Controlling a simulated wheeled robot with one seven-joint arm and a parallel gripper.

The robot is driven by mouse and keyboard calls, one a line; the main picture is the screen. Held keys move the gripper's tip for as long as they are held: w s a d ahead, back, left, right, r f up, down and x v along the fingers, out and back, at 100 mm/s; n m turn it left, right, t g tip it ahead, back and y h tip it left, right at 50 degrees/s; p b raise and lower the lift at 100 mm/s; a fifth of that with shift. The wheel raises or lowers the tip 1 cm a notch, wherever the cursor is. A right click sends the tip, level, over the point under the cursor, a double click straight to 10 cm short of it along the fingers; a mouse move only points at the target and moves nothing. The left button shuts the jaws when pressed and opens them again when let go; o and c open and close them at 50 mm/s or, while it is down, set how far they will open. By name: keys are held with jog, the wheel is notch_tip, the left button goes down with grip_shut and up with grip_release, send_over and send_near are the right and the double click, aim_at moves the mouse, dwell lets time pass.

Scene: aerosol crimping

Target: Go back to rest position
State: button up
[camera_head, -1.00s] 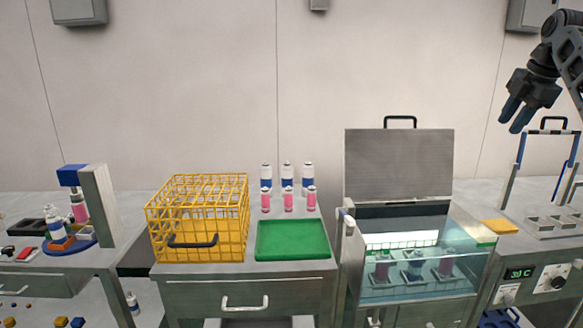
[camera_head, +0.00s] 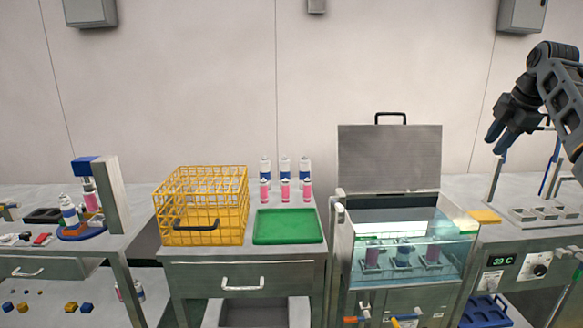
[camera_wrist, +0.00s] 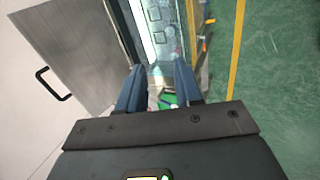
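My gripper (camera_head: 497,146) hangs in the air at the upper right in the head view, above the right-hand bench and clear of everything there. In the wrist view my gripper (camera_wrist: 159,85) shows two blue fingers apart with nothing held between them. The water bath (camera_head: 446,216) stands below and to the left of my gripper, with its grey lid (camera_head: 390,158) raised. Several cans stand under the water in it. The bath and its lid (camera_wrist: 75,45) also show beyond the fingers in the wrist view.
A yellow wire basket (camera_head: 200,205) and a green tray (camera_head: 287,226) stand on the middle bench, with pink and white cans behind. A metal rack (camera_head: 545,212) is at right. The crimping stand (camera_head: 107,195) is at left. Green floor (camera_wrist: 280,90) is open beside the bath.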

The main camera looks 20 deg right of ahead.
jog(key=w+a+f+m+t, duration=0.1)
jog(key=a+f, duration=0.4)
jog(key=f, duration=0.3)
jog(key=w+a+f+m+t, duration=0.1)
jog(key=w+a+f, duration=0.1)
jog(key=a+f, duration=0.5)
jog(key=w+a+f+m, duration=0.1)
jog(key=a+f, duration=0.2)
jog(key=f, duration=0.7)
jog(key=s+a+f+m+t, duration=0.1)
jog(key=s+a+f+m, duration=0.1)
jog(key=s+a+f, duration=0.55)
jog(key=s+a+f+m+t, duration=0.2)
jog(key=s+a+f, duration=0.2)
jog(key=a+f, duration=0.65)
jog(key=s+a+r+m+t, duration=0.1)
jog(key=s+a+m, duration=0.1)
jog(key=s+a, duration=0.45)
jog(key=s+a+m, duration=0.1)
jog(key=s+a, duration=0.2)
jog(key=s, duration=0.7)
jog(key=s+a+r+m+t, duration=0.15)
jog(key=s+a, duration=0.25)
jog(key=s, duration=0.4)
jog(key=s+a+r+m+t+y, duration=0.1)
jog(key=s+a+r+m+t, duration=0.1)
jog(key=s+r, duration=1.5)
jog(key=shift+s+a+r+m, duration=0.25)
jog(key=shift+a+r+m, duration=0.05)
jog(key=shift+a+m, duration=0.1)
